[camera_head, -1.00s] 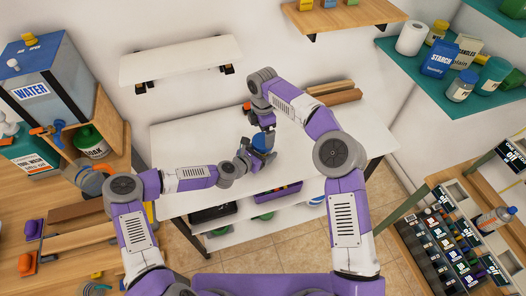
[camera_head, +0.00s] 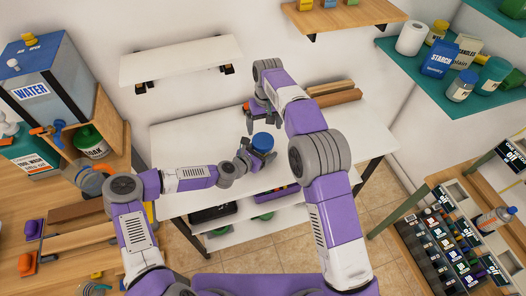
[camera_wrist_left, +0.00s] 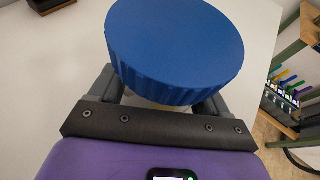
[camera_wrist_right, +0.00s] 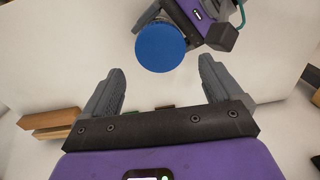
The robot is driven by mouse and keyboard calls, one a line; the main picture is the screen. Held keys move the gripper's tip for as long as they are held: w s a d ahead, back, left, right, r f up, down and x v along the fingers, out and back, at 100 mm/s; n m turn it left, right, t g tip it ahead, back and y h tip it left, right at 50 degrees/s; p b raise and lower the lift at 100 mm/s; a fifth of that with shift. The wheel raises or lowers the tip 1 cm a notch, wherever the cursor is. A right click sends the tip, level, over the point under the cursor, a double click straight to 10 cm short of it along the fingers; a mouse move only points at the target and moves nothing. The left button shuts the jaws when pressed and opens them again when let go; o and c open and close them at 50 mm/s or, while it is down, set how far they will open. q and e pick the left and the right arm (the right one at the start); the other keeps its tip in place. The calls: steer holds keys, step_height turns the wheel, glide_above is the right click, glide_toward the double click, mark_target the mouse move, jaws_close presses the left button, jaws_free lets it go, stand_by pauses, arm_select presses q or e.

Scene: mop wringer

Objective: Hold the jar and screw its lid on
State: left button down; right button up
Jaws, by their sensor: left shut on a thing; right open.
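The blue lid (camera_head: 262,141) sits at the jar's mouth, above my left gripper (camera_head: 254,158), over the white table. In the left wrist view the lid (camera_wrist_left: 175,50) fills the space above the fingers and hides nearly all of the jar, so how tightly it sits cannot be told. My left gripper is shut on the jar. My right gripper (camera_head: 263,112) is open and empty, apart from the lid and beyond it toward the wall. In the right wrist view the lid (camera_wrist_right: 160,47) lies ahead of the two spread fingers (camera_wrist_right: 160,85).
Wooden blocks (camera_head: 335,93) lie at the back right of the white table (camera_head: 190,135). A small orange item (camera_head: 246,106) is near my right gripper. A white wall shelf (camera_head: 180,60) hangs behind. Much of the tabletop left of the lid is bare.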

mark_target(263, 140)
steer(key=m, duration=0.4)
steer(key=shift+w+a+r+m+h, duration=0.1)
steer(key=shift+a+m+h, duration=0.15)
steer(key=shift+m+h, duration=0.05)
steer(key=shift+f, duration=4.05)
steer(key=shift+c, duration=0.3)
steer(key=c, duration=0.8)
steer(key=m, duration=0.5)
steer(key=o, duration=1)
steer(key=shift+r, duration=2.3)
